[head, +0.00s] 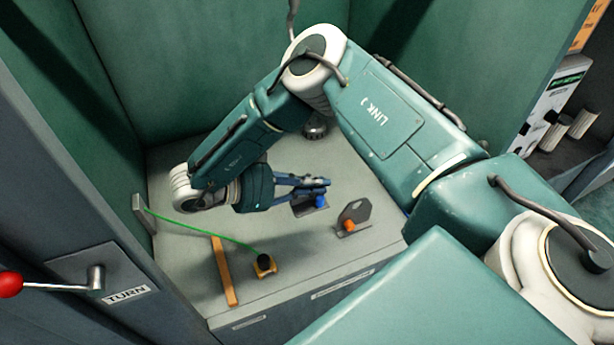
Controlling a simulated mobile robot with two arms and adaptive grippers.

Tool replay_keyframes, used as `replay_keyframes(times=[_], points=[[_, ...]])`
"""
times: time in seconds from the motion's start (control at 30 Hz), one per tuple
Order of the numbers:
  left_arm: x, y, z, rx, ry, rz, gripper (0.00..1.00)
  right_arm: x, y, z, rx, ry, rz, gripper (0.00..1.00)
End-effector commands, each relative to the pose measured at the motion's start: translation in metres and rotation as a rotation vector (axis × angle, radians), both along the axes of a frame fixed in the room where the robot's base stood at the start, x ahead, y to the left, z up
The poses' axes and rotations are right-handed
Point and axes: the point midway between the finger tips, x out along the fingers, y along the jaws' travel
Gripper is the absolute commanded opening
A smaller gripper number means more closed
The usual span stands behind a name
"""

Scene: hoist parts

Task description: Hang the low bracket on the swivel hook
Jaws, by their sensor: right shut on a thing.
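My right gripper (318,184) reaches in over the grey bench and points right. It is shut on a dark grey bracket with a blue knob (320,201), which looks like the low bracket. The gripper's fingers hide part of it, and I cannot tell whether it touches the bench. A taller dark plate bracket (357,211) with an orange knob stands on the bench just to the right. A thin grey hooked rod (292,18) shows at the top edge, perhaps the swivel hook; its upper part is out of frame. My left gripper is not in view.
Green walls enclose the bench (190,255). A green cord (200,228) runs from the left wall to a yellow-and-black piece (264,265). An orange strip (224,270) lies nearby. A red-knobbed lever (50,284) marked TURN is at left. A dark round object (315,130) stands behind.

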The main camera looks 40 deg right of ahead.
Motion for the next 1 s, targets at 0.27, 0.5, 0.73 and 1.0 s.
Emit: replay_keyframes(times=[0.27,0.5,0.73,1.0], points=[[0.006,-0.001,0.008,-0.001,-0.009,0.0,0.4,-0.002,0.0,-0.041,-0.001,0.004,-0.002,0.0],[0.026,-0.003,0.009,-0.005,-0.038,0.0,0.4,-0.002,0.0,-0.103,-0.001,0.003,-0.002,0.0],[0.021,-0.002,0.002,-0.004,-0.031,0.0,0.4,-0.001,0.0,-0.145,-0.003,0.0,-0.001,0.0],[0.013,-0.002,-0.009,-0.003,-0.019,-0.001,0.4,-0.001,0.0,-0.172,-0.002,0.002,-0.001,0.0]])
